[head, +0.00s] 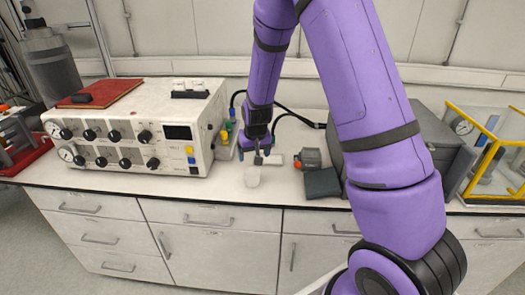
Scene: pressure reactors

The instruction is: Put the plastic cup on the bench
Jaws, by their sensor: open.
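A small whitish plastic cup (252,177) is on the white bench (225,190), near its front edge and right of the control box. My gripper (258,158) points down just above and behind the cup, near its rim. The jaws are open. The fingertips are small in the view, and I cannot tell whether they touch the cup.
A white control box (130,140) with knobs and gauges stands left, a red folder (100,93) on top. Right of the cup are a small grey-and-red device (308,158), a dark pad (322,183) and a grey case (432,145). A yellow-framed unit (490,165) is far right.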

